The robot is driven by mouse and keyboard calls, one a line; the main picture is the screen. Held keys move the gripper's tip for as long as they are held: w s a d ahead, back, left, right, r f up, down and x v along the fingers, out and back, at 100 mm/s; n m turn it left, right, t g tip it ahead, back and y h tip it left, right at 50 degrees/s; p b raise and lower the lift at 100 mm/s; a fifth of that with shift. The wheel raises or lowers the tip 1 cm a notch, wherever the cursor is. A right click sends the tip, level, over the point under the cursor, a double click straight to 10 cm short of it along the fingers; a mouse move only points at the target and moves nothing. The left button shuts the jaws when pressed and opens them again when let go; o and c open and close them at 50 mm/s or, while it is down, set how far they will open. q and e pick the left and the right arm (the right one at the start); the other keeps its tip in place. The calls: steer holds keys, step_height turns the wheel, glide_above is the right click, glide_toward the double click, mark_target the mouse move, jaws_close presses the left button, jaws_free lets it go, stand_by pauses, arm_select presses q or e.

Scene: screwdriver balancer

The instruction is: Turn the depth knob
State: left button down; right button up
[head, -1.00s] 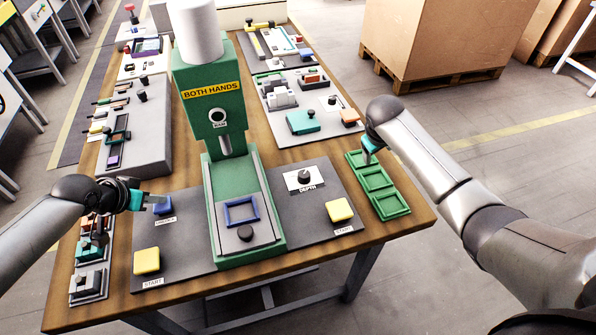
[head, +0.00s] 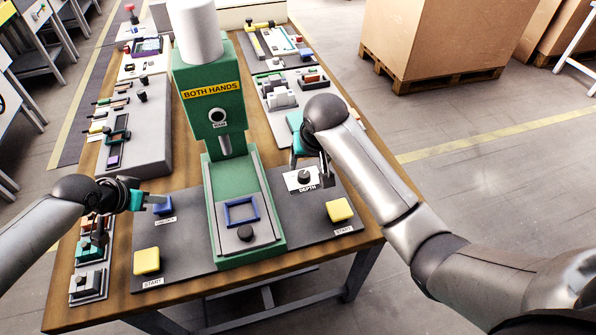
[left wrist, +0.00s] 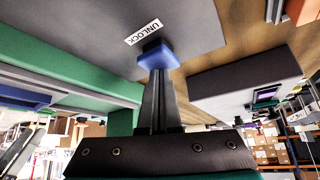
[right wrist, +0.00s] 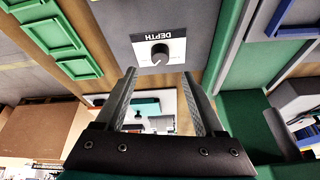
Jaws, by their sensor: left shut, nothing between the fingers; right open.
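The depth knob (head: 304,178) is a black round knob on a white plate labelled DEPTH, on the dark panel right of the green press (head: 213,130). In the right wrist view, the knob (right wrist: 160,52) sits ahead of and centred between my fingertips. My right gripper (head: 310,166) is open and empty, close to the plate; the knob is not gripped. My left gripper (head: 147,198) is shut with nothing between its fingers. Its tips are at the blue UNLOCK button (left wrist: 158,56), seemingly against it. The button (head: 162,206) also shows in the head view.
Yellow START buttons (head: 147,261) (head: 340,210) sit on both side panels. A blue square frame (head: 241,212) lies on the press bed. Green trays (right wrist: 62,40) show in the right wrist view; my right arm hides them in the head view. Parts crowd the table's back.

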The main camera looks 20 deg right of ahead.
mark_target(304, 174)
steer(key=x, duration=0.7)
steer(key=shift+w+f, duration=0.1)
steer(key=shift+f, duration=0.1)
steer(key=shift+c, duration=0.3)
jaws_close()
